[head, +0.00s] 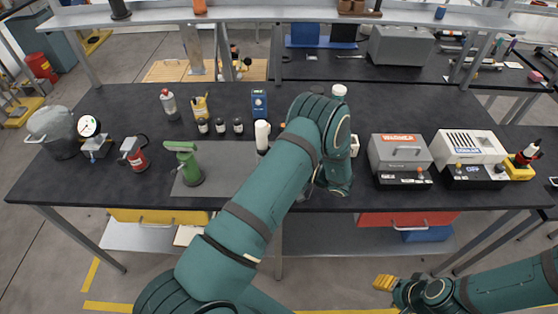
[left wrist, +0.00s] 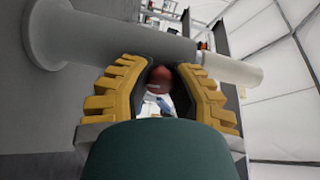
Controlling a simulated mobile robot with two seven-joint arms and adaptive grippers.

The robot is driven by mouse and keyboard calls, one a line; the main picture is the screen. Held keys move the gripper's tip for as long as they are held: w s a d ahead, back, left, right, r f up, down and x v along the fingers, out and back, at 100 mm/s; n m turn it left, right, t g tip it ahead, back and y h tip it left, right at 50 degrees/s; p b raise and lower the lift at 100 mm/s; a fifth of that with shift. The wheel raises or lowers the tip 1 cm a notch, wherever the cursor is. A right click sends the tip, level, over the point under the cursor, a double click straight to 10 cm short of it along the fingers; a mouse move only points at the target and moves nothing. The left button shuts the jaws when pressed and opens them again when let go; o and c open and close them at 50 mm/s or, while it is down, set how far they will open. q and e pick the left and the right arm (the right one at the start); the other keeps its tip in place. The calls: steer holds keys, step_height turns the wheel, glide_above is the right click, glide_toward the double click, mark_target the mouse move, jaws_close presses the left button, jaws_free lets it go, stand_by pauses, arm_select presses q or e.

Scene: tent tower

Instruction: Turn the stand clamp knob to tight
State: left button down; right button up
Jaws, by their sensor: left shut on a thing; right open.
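The stand shows in the left wrist view as a grey post (left wrist: 120,35) with a wide flange at its left end and a white section (left wrist: 235,70) at its right. A dark red clamp knob (left wrist: 160,80) sits beside the post. My left gripper (left wrist: 160,68) is shut on the knob, its yellow ribbed fingers on either side. The knob's marking cannot be read. In the head view my left arm hides this gripper and most of the stand; a white top (head: 339,91) shows above the arm. My right gripper (head: 384,283) is open and empty, low in front of the table.
On the dark table (head: 330,206) stand a green device (head: 188,165), a red device (head: 134,155), small dark bottles (head: 220,126), a blue box (head: 259,103) and a white-topped cylinder (head: 262,136). A grey box (head: 400,152) and white box (head: 468,150) stand right of my left arm.

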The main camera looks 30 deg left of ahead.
arm_select(q)
steer(key=shift+m, duration=0.5)
steer(key=c, duration=0.8)
jaws_free()
steer(key=shift+o, duration=0.2)
steer(key=shift+d, duration=0.1)
steer(key=w+d, duration=0.1)
steer(key=d, duration=1)
steer(key=shift+w+d, duration=0.35)
steer(key=shift+w, duration=0.05)
